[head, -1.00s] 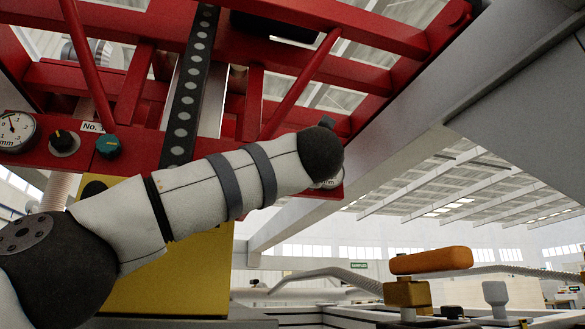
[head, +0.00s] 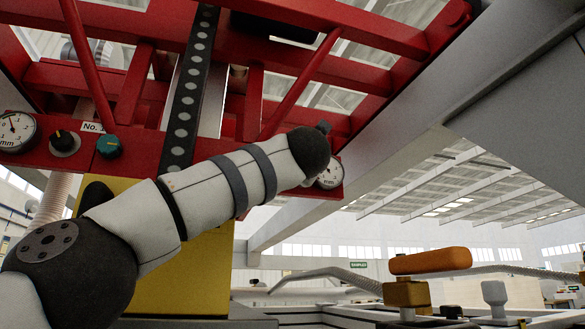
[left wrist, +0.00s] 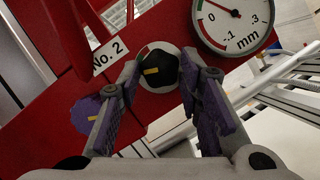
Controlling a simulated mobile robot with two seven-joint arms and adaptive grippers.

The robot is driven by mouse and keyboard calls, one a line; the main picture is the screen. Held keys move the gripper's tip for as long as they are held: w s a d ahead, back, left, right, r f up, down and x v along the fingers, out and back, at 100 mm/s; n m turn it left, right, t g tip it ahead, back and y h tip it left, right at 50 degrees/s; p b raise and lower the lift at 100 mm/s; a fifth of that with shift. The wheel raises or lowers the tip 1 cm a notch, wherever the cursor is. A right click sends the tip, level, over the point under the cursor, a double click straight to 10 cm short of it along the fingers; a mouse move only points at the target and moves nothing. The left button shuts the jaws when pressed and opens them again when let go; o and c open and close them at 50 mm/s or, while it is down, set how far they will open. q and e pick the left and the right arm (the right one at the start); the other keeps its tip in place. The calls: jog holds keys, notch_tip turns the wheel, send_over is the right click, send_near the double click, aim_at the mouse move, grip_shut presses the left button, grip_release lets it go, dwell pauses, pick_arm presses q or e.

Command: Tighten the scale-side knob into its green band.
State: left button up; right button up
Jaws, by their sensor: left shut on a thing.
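In the left wrist view a black knob (left wrist: 158,71) with a yellow pointer mark sits on a pale round collar on the red panel. My left gripper (left wrist: 162,66) has its purple-padded fingers on both sides of the knob, shut on it. A white dial gauge (left wrist: 238,20) marked in mm is just right of the knob. Its left edge shows a green band with red below it; the needle points up and left. In the head view this gauge (head: 330,173) shows beside my arm's dark end, which hides my left gripper and the knob. My right gripper is not in view.
A "No. 2" label (left wrist: 108,54) and a second, purple-looking knob (left wrist: 86,114) are left of the gripped knob. At the head view's left are another gauge (head: 17,132), a black knob (head: 63,142) and a teal knob (head: 109,147). Red gantry beams (head: 330,70) hang above.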

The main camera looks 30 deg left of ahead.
pick_arm(q)
jog(key=m+h, duration=0.1)
jog(key=m, duration=0.1)
jog(key=m+h, duration=0.1)
jog(key=m, duration=0.2)
jog(key=shift+s+a+r+h, duration=0.1)
jog(key=shift+r+h, duration=0.05)
jog(key=shift+h, duration=0.15)
jog(key=o, duration=1.2)
jog(key=shift+c, duration=0.2)
jog(key=v, duration=1.2)
